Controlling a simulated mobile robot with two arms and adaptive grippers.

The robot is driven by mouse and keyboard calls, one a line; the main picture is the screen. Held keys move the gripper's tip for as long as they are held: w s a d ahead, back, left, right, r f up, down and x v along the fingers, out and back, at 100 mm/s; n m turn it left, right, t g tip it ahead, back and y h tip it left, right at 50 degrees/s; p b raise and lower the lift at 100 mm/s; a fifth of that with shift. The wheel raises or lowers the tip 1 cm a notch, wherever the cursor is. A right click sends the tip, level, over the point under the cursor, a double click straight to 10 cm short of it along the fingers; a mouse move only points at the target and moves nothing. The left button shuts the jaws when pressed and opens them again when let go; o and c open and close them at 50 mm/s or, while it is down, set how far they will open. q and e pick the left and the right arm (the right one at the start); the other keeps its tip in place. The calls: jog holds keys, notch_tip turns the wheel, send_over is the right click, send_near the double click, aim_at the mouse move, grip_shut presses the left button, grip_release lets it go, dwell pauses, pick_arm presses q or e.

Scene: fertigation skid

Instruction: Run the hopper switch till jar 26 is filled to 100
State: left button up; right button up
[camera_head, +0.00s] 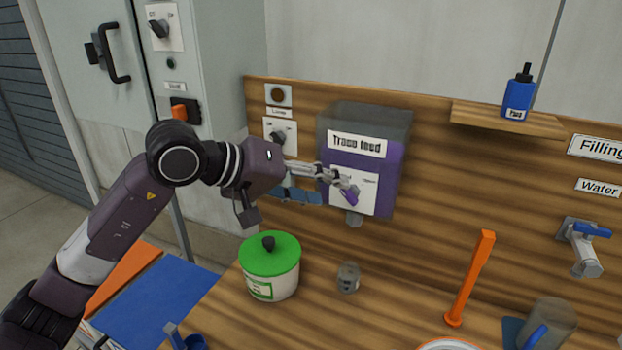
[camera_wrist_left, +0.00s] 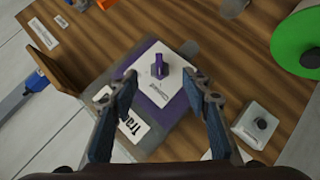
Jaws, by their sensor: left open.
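The hopper (camera_head: 398,140), labelled "Trace feed", is a grey and purple box on the wooden back panel. Its switch is a purple knob (camera_head: 350,197) on a white plate, and the knob also shows in the left wrist view (camera_wrist_left: 161,66). My left gripper (camera_head: 343,184) is open in front of the plate. In the left wrist view its fingers (camera_wrist_left: 160,80) stand on either side of the knob, seemingly apart from it. A small clear jar (camera_head: 348,278) stands on the counter below the hopper spout; its label and fill level are too small to read. My right gripper is not in view.
A white pot with a green lid (camera_head: 270,262) stands left of the jar. An orange upright handle (camera_head: 472,275), a clear jug (camera_head: 548,325) and a water tap (camera_head: 582,248) are to the right. A blue bottle (camera_head: 517,95) stands on a shelf.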

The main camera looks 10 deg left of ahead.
aim_at(346, 193)
pick_arm(q)
jog(key=shift+p+x, duration=0.65)
jog(key=shift+x, duration=1.7)
grip_shut()
jog(key=shift+d+r+m+y, duration=0.15)
jog(key=shift+r+m+y, duration=0.3)
jog(key=shift+y, duration=0.45)
jog(key=shift+s+d+f+m+t+y, duration=0.15)
jog(key=shift+f+m+t+y, duration=0.15)
jog(key=shift+m+y, duration=0.45)
jog(key=shift+r, duration=0.1)
jog(key=shift+y, duration=0.25)
